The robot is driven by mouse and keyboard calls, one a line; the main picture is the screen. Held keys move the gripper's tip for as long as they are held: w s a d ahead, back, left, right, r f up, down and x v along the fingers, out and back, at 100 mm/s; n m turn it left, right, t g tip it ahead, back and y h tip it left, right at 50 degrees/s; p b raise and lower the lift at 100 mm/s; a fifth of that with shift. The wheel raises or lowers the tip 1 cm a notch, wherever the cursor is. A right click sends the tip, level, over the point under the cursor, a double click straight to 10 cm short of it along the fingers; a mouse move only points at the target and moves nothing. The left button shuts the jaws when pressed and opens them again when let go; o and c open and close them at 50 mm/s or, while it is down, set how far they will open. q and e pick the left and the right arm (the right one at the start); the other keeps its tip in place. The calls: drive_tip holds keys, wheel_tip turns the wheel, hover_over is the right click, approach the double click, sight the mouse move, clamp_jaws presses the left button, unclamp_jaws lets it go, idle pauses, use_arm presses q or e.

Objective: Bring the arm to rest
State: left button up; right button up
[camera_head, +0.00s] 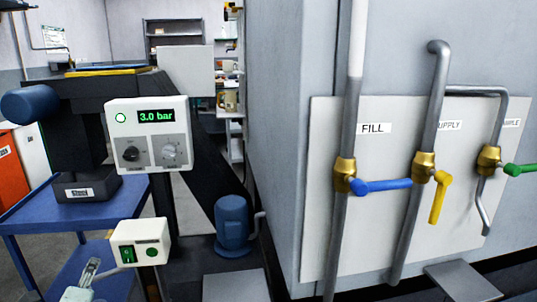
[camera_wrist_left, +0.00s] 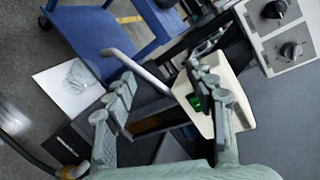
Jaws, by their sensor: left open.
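My left gripper (camera_head: 88,278) shows at the lower left of the head view, pale grey-green, in front of the blue cart. In the left wrist view its two fingers (camera_wrist_left: 162,82) are spread apart, with nothing held between them. A cream switch box (camera_head: 140,243) with a green rocker and a green round button stands just right of the gripper in the head view. In the left wrist view this box (camera_wrist_left: 204,122) lies behind the right finger, which partly hides it. I cannot tell the exact gap between them. My right gripper is not in view.
A white control panel (camera_head: 148,133) reads 3.0 bar above two knobs. A blue cart (camera_head: 95,228) is at left, a blue motor (camera_head: 232,226) at centre. At right, pipes carry blue (camera_head: 382,186), yellow (camera_head: 438,198) and green (camera_head: 521,169) valve handles, on a large grey cabinet (camera_head: 285,130).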

use_arm(q)
drive_tip(key=s+d+f+n+g+h, duration=0.1)
drive_tip(key=s+f+n+g, duration=0.2)
drive_tip(key=f, duration=0.5)
drive_tip(key=s+d+f+n+g, duration=0.1)
drive_tip(key=s+f+n, duration=0.2)
drive_tip(key=s+f, duration=0.35)
drive_tip(key=s+d+f+n+g+h, duration=0.1)
drive_tip(key=s+d+f+n+g, duration=0.15)
drive_tip(key=f, duration=0.65)
drive_tip(key=s+d+f+n+g+h, duration=0.3)
drive_tip(key=s+d+f+n, duration=0.4)
drive_tip(key=s+d+f, duration=0.5)
drive_tip(key=s+f+g, duration=0.1)
drive_tip(key=s+f, duration=0.2)
drive_tip(key=shift+s+d+f+n+g, duration=0.2)
drive_tip(key=shift+s+f+n+g, duration=0.05)
drive_tip(key=shift+f+n+g, duration=0.1)
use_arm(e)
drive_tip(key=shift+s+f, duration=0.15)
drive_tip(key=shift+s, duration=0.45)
